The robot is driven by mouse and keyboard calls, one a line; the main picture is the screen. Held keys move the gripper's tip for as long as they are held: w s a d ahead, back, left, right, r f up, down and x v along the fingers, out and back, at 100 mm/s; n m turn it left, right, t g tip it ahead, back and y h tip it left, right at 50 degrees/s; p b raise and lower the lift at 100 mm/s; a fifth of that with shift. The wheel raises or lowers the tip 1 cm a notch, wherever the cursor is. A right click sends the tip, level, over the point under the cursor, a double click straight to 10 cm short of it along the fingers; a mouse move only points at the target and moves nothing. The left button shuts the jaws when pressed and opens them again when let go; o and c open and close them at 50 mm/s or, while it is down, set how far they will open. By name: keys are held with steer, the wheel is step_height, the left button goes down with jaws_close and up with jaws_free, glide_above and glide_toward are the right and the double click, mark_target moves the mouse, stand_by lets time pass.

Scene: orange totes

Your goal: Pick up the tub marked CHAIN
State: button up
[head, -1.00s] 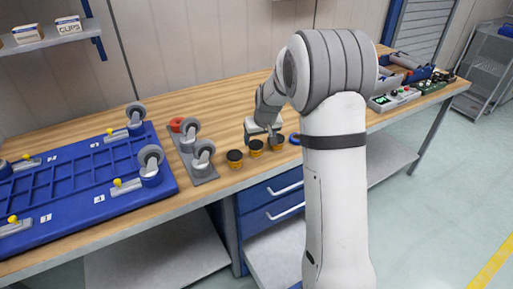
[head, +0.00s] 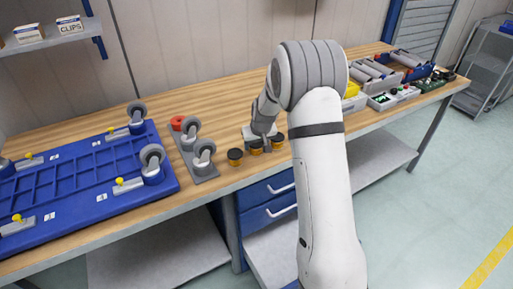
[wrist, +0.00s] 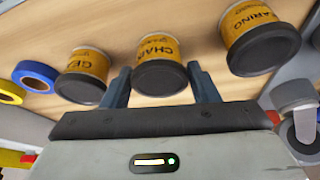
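The CHAIN tub (wrist: 160,62) is yellow with a black lid and stands on the wooden bench in the middle of a row of three. It also shows in the head view (head: 256,150), partly behind my gripper. My gripper (wrist: 161,86) is open, with one dark finger on each side of the CHAIN tub. I cannot tell whether the fingers touch it. In the head view my gripper (head: 264,146) is low over the row. In the wrist view a similar tub with a partly hidden label (wrist: 84,73) stands left and the BEARING tub (wrist: 258,38) right.
Blue tape (wrist: 36,75) and yellow tape (wrist: 10,92) lie left in the wrist view. In the head view, grey casters (head: 203,155) and a blue tray (head: 85,185) stand to the left. Bins (head: 383,100) stand to the right. The bench's front edge is close.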

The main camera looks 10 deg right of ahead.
steer(key=c, duration=0.6)
